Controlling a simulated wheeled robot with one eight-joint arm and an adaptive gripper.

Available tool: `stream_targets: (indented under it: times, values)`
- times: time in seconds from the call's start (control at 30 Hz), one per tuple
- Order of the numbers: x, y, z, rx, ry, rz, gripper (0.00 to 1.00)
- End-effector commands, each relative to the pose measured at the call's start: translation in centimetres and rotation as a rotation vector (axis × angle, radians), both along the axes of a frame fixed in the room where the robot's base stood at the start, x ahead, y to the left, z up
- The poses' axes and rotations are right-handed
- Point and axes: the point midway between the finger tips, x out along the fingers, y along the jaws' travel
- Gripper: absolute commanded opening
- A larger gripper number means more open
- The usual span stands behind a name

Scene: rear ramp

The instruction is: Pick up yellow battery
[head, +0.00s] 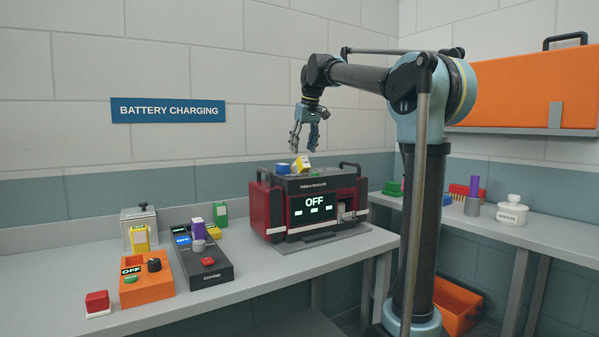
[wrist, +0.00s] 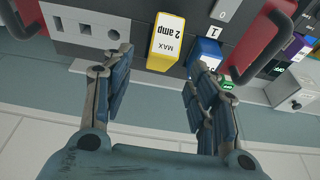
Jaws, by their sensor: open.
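A yellow block with a white label (head: 303,163), apparently a battery, stands on top of the red-and-black charger (head: 270,212) in the head view. In the wrist view the yellow battery (wrist: 166,42) reads "MAX 2 amp" and stands in the gap between my fingers, toward their tips. My gripper (head: 303,147) is open and empty above it, pointing down; it also shows in the wrist view (wrist: 160,68). Another yellow block (head: 139,238) stands at the orange unit on the left, and a further yellow one (head: 213,231) at the dark unit.
A blue block (head: 282,168) stands close beside the yellow battery; it also shows in the wrist view (wrist: 206,52), partly behind my right finger. Handles (head: 349,166) rise at the charger's ends. The charger's display reads OFF.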

Motion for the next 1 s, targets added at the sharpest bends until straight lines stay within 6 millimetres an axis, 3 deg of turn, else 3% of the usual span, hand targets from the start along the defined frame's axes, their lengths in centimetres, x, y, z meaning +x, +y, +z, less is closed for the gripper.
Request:
stream_targets:
  times: [0.33,0.6,0.97,1.0]
  values:
    - [0.6,0.4,-2.5,0.0,0.0,0.0,0.53]
    - [1.3,1.0,-5.9,0.0,0.0,0.0,0.53]
    - [1.5,1.1,-6.7,0.0,0.0,0.0,0.53]
    - [1.5,1.1,-6.6,0.0,0.0,0.0,0.44]
